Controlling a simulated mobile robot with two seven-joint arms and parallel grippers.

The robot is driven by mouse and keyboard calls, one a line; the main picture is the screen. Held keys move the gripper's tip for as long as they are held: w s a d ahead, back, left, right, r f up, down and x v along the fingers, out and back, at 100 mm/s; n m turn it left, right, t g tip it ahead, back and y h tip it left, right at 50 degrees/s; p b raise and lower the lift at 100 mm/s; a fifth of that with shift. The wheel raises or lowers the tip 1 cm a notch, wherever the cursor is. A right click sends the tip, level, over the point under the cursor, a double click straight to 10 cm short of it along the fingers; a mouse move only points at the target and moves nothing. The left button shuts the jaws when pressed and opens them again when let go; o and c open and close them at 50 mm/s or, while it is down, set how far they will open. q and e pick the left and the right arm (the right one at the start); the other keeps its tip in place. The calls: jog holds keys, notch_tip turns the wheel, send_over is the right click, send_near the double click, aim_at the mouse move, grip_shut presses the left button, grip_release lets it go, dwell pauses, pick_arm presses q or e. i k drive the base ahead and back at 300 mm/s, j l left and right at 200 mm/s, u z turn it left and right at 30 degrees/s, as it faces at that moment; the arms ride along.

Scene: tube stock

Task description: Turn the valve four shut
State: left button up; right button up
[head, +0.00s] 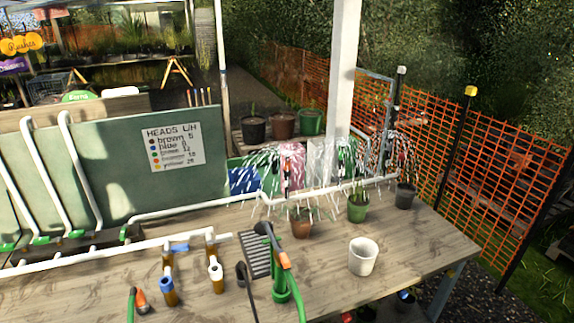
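Several small green valve handles sit low on the white pipes at the left of the head view. One handle (8,247) is at the left edge, one (41,240) and one (76,233) follow to its right. A further handle (124,232) sits where the long white pipe (190,211) begins. No valve numbers are readable, so I cannot tell which is valve four. Water sprays from heads on the pipe's far right end, one of them an upright head (287,178). Neither of my grippers is in view.
The wooden bench (420,250) holds a white pot (363,257), a terracotta pot (301,228), a green pot (357,211), a green hand pump (280,285) and brown-and-white fittings (216,278). A sign (173,145) hangs on the green board behind.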

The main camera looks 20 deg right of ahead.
aim_at(123, 233)
jog(key=u, duration=0.5)
jog(key=i+j+u, duration=0.1)
jog(key=u, duration=0.25)
jog(key=i+u, duration=0.2)
jog(key=u, duration=0.15)
jog(key=i+j+u, duration=0.1)
jog(key=u, duration=0.25)
